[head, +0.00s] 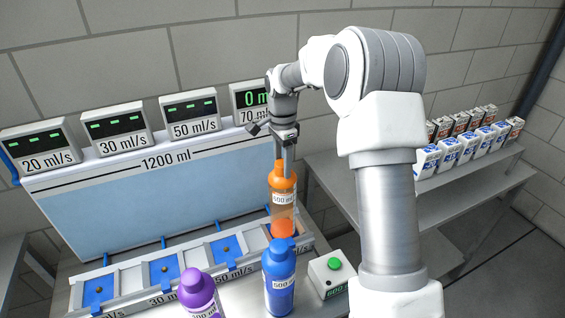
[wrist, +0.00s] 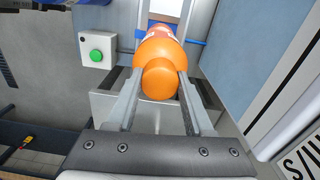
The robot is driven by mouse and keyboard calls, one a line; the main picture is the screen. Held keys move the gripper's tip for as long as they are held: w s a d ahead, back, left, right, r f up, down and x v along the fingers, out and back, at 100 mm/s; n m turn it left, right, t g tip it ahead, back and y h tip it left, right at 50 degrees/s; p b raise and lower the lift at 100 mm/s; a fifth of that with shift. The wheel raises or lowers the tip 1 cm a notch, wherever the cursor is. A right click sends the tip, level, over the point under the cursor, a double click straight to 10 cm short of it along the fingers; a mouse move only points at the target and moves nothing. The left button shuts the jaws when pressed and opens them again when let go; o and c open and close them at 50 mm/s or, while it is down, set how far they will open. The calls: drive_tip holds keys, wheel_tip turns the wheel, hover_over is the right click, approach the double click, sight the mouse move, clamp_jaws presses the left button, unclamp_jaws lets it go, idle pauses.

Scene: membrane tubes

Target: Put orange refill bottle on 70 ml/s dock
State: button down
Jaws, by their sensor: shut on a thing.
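My gripper (head: 285,158) is shut on the orange refill bottle (head: 283,197), marked 500 ml, holding it upright by its top in the head view. In the wrist view the bottle's rounded orange top (wrist: 160,80) sits between the two fingers of my gripper (wrist: 157,95). The 70 ml/s dock is largely hidden behind the bottle. I cannot tell whether the bottle's base touches it.
A blue bottle (head: 279,280) stands in front of the orange one, and a purple bottle (head: 199,293) stands to its left. A box with a green button (head: 334,264) is to the right. Other dock slots (head: 163,268) look empty. Cartons (head: 468,146) stand on the right-hand shelf.

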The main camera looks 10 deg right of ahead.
drive_tip(key=shift+f, duration=0.15)
drive_tip(key=shift+c, duration=1.4)
unclamp_jaws()
drive_tip(key=shift+r, duration=0.2)
